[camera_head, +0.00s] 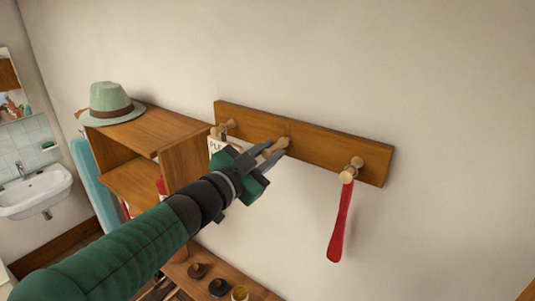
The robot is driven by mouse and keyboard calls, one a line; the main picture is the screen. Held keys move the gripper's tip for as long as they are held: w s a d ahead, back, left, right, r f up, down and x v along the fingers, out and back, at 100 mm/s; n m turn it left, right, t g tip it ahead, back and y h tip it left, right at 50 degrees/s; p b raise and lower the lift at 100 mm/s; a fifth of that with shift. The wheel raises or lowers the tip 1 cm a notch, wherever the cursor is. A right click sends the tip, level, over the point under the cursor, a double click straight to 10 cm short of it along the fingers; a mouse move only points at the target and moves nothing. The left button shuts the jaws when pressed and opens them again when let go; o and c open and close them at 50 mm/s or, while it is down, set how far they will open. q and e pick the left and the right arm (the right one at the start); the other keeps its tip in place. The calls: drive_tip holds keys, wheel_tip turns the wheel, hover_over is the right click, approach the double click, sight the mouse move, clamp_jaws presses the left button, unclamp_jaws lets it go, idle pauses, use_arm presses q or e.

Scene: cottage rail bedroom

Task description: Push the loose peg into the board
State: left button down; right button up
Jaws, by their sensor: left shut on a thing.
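A brown wooden board (328,151) is fixed to the wall, sloping down to the right in the camera_head view. A peg with a red strap-like thing (340,222) hanging from it is at the board's right part. Another peg (229,124) is at its left end, with a pale sign partly hidden below it. My left gripper (270,156) is shut on the loose peg (279,145), a light wooden peg at the middle of the board. The peg's far end meets the board in the picture; how deep it sits I cannot tell. My right gripper is out of view.
A wooden shelf unit (170,130) stands left of the board, with a green hat (108,103) on top. A low wooden bench (178,270) below holds several small items. A white sink (36,190) is at far left. The wall right of the board is bare.

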use_arm(q)
drive_tip(key=shift+w+d, duration=0.35)
drive_tip(key=shift+w, duration=0.15)
drive_tip(key=c, duration=1.2)
unclamp_jaws()
drive_tip(key=shift+o, duration=0.2)
drive_tip(key=p+v, duration=0.1)
drive_tip(key=v, duration=1.5)
drive_tip(key=shift+s+a+f, duration=0.15)
drive_tip(key=shift+s+a, duration=0.05)
drive_tip(key=shift+a, duration=0.1)
